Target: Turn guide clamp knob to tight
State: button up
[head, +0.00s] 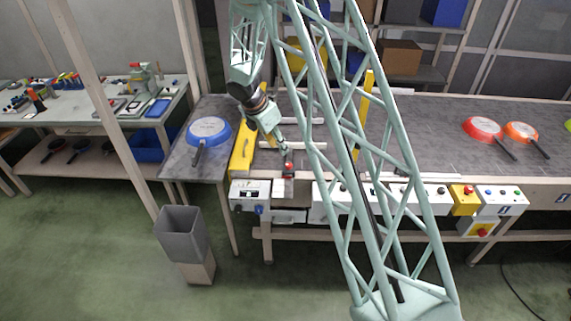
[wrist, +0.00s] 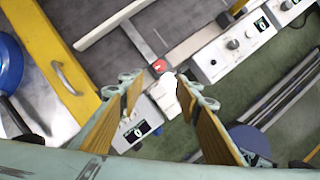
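My gripper (head: 284,152) points down at the front edge of the conveyor, by the left control box. In the wrist view my gripper (wrist: 160,86) is open, its two tan-padded fingers wide apart with nothing held. A small round red knob (wrist: 159,66) shows just beyond the fingertips; it looks like the guide clamp knob. The red knob also shows in the head view (head: 289,168), just below the fingertips. A pale white piece (wrist: 165,95) lies beside it, between the fingers in the picture. I cannot tell whether anything touches, nor read the knob's setting.
A control box (head: 250,195) with dials hangs left of the knob. The yellow guard (head: 243,150) with a handle stands left of my gripper. A blue pan (head: 208,131) lies further left; red (head: 482,128) and orange (head: 521,131) pans lie far right. A grey bin (head: 181,233) stands in front.

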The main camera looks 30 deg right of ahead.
aim_at(288, 165)
jog(key=shift+d+f, duration=0.1)
dwell(0.3)
jog(key=shift+b+x, duration=0.3)
jog(key=shift+x, duration=6.45)
jog(key=shift+c, duration=0.6)
jog(key=c, duration=0.7)
